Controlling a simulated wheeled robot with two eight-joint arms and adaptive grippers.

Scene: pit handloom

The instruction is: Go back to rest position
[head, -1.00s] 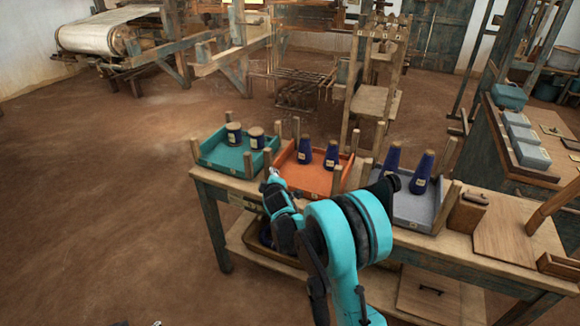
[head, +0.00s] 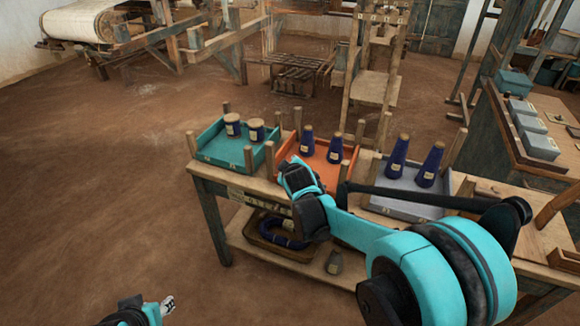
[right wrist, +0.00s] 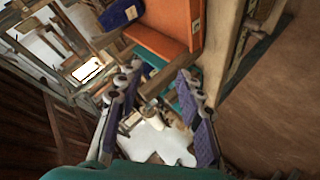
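My right gripper (right wrist: 157,120) is open in the right wrist view, its two purple-padded fingers wide apart with nothing held between them. In the head view its arm reaches in from the right over the table front, and its fingertips are hard to make out. My left gripper (head: 168,304) is small at the bottom left of the head view, low over the floor and apart from the table. Its finger opening is too small to judge.
The wooden table (head: 225,183) carries a teal tray (head: 209,150), an orange tray (head: 318,178) and a grey tray (head: 405,208), each with two blue bobbins or cones. A basket (head: 262,250) is on the lower shelf. Floor at left is clear.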

